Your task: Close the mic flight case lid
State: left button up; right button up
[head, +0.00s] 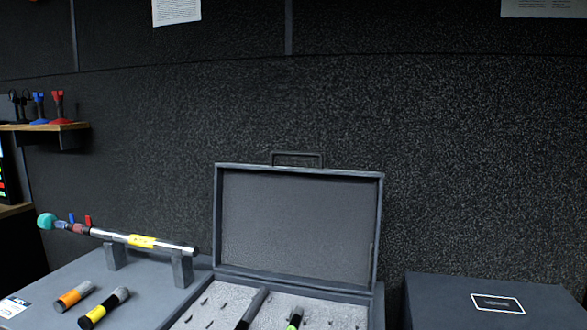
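The mic flight case stands at the bottom centre of the head view. Its lid (298,225) is open and upright, with the grey inner lining facing me and a handle (297,159) on its top edge. The case base (215,307) has a grey foam insert with several dark slots. A dark microphone (253,308) and a microphone with a green band (295,318) lie in the foam. The near part of the base is cut off by the frame's lower edge. Neither of my grippers is in view.
Left of the case, a grey surface (150,300) holds orange-banded (74,295) and yellow-banded (104,308) microphones and a silver pole (150,243) on two supports. A dark box (490,300) stands to the right. A small wall shelf (50,127) is at far left. A dark wall rises behind the lid.

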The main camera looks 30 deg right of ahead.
aim_at(319, 229)
jog(key=z, duration=1.15)
jog(key=i+j+z, duration=0.2)
jog(key=j+z, duration=0.15)
jog(key=j, duration=0.2)
